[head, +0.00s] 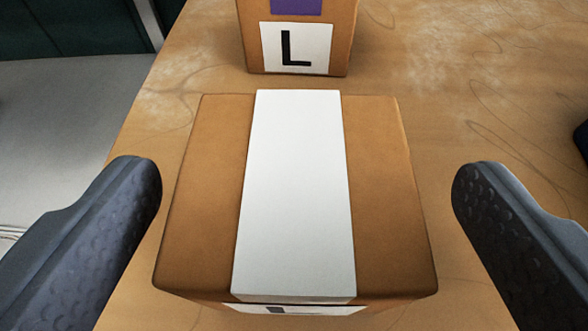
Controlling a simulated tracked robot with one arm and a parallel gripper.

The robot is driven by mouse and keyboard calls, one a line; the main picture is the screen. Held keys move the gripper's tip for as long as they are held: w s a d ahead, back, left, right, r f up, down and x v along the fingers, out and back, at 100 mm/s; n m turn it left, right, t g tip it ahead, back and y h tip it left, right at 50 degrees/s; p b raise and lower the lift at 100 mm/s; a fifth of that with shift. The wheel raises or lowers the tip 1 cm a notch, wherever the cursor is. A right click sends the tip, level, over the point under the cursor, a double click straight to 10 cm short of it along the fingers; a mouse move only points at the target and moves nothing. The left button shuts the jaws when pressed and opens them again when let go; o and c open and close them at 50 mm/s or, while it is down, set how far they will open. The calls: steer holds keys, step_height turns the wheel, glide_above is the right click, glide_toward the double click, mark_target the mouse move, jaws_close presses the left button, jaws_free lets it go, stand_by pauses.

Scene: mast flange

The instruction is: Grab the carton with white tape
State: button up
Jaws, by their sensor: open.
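The carton with white tape (390,200) is a brown box in the middle of the head view, on the wooden table. A wide white tape strip (296,190) runs over its top from the far edge to the near edge. A white label shows partly on its near face, mostly cut off by the view. My gripper (307,195) is open, with one dark dimpled finger on each side of the carton. A gap shows between each finger and the carton's sides. The fingers do not appear to touch it.
A second brown carton (345,35) with a purple patch and a white "L" label stands just behind. The table's left edge (150,78) borders a grey floor. A dark object (582,140) shows at the right edge. The table to the right (450,90) is clear.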

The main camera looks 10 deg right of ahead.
mark_target(298, 150)
steer(key=x, duration=0.4)
steer(key=shift+w+a+b, duration=0.1)
steer(key=shift+a+b, duration=0.05)
steer(key=shift+b, duration=0.25)
steer(key=c, duration=1.2)
steer(key=shift+r, duration=0.1)
